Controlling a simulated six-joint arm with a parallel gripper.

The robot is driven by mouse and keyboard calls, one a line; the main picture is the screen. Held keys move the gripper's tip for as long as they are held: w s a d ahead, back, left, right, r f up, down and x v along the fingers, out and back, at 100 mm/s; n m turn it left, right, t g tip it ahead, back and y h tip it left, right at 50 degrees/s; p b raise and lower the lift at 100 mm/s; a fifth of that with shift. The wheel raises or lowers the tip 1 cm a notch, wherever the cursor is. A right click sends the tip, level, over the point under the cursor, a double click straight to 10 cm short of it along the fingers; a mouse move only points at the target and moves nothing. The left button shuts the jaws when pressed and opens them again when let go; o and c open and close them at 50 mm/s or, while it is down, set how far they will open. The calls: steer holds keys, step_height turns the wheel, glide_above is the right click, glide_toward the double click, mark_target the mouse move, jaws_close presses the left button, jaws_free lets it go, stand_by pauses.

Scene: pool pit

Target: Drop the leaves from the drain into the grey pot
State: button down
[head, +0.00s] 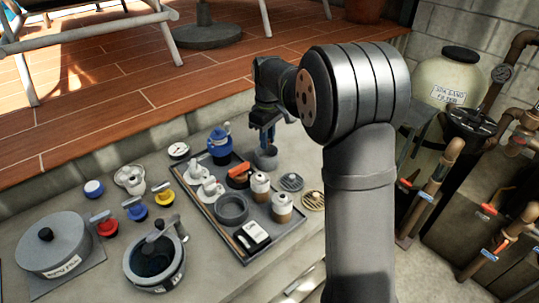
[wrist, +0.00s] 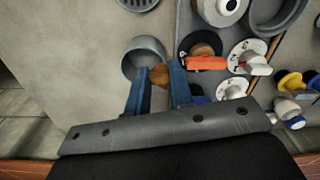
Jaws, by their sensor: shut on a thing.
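My gripper (head: 267,133) points down above the grey pot (head: 265,160) in the head view. In the wrist view my gripper's blue fingers (wrist: 158,82) are closed on a small brown clump of leaves (wrist: 159,74). The leaves overlap the near right rim of the grey pot (wrist: 143,52); their height above it is hard to judge. The pot is round, open and upright, just beside the dark tray's edge. The leaves are too small to make out in the head view. I cannot tell for sure which thing is the drain.
Coloured valves and a lidded skimmer (head: 53,245) stand left.

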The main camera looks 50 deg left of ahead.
steer(key=shift+w+a+f, duration=0.5)
steer(key=shift+a+f, duration=0.1)
steer(key=shift+f, duration=0.2)
steer(key=shift+w+a+f, duration=0.5)
steer(key=shift+a+f, duration=0.05)
steer(key=shift+f, duration=0.2)
steer(key=shift+w+a+f, duration=0.5)
steer(key=shift+a+f, duration=0.1)
steer(key=shift+f, duration=0.2)
steer(key=shift+f, duration=0.4)
stand_by(0.4)
steer(key=c, duration=1.2)
jaws_free()
steer(key=shift+r, duration=0.1)
steer(key=shift+r, duration=3.45)
steer(key=shift+f, duration=0.1)
steer(key=shift+f, duration=3.45)
